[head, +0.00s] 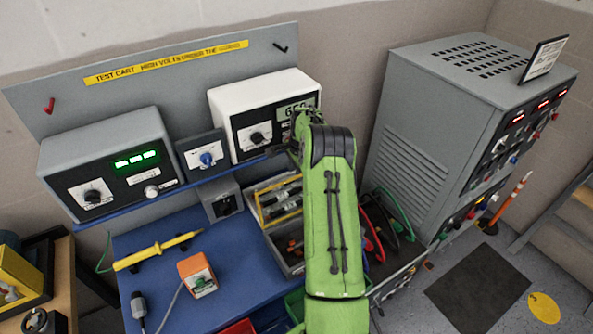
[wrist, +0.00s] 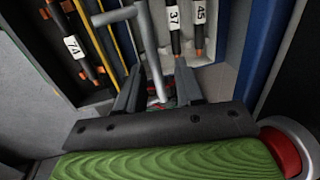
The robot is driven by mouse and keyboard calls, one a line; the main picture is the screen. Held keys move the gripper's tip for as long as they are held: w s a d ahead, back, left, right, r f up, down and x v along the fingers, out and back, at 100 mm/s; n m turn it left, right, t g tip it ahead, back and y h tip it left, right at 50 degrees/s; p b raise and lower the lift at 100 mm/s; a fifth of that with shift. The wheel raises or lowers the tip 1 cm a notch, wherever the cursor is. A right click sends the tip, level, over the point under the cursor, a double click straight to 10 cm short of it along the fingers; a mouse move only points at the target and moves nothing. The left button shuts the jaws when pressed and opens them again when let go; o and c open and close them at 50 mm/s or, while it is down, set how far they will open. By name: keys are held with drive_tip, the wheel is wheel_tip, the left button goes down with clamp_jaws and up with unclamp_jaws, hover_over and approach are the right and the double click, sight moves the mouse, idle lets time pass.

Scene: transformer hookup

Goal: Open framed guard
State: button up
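The framed guard (head: 262,212) appears as a yellow-edged frame over the fuse tray on the blue cart, left of my green arm. In the wrist view, yellow strips (wrist: 119,38) run beside the numbered fuses. A grey bar with a crosspiece (wrist: 147,40) reaches down towards the space between my fingers; I cannot tell whether it belongs to the guard. My gripper (wrist: 158,92) has its fingers apart over the tray, and no firm grip on the bar shows. In the head view, my arm hides the gripper and part of the tray.
Fuses labelled 74 (wrist: 76,46), 37 (wrist: 174,22) and 45 (wrist: 199,20) lie close to the gripper. A white meter (head: 262,110) stands behind the tray. A yellow probe (head: 155,250) lies at left. A tall grey cabinet (head: 430,130) stands at right.

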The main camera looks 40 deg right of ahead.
drive_tip(key=s+r, duration=0.3)
drive_tip(key=r, duration=1.2)
drive_tip(key=shift+a+r+b, duration=0.2)
drive_tip(key=shift+a+b, duration=0.15)
drive_tip(key=s+a+r+n+b, duration=0.1)
drive_tip(key=s+a+r+n, duration=0.25)
drive_tip(key=a, duration=0.45)
drive_tip(key=s+a+r+n+t+h+b, duration=0.1)
drive_tip(key=s+a+r+n, duration=0.1)
drive_tip(key=a+n, duration=0.35)
drive_tip(key=s+a+r+n+b, duration=0.1)
drive_tip(key=s+a+r+n, duration=0.15)
drive_tip(key=a, duration=0.65)
drive_tip(key=s+a+f+n+t+b, duration=0.1)
drive_tip(key=s+a+f+n, duration=0.2)
drive_tip(key=s, duration=0.5)
drive_tip(key=s+a+f+n+t+y, duration=0.1)
drive_tip(key=s+a+f+n, duration=0.2)
drive_tip(key=s+a+n, duration=0.3)
drive_tip(key=s+a, duration=0.2)
drive_tip(key=s, duration=0.1)
drive_tip(key=shift+s+f+b, duration=0.15)
drive_tip(key=shift+s+b, duration=0.1)
drive_tip(key=shift+b, duration=0.15)
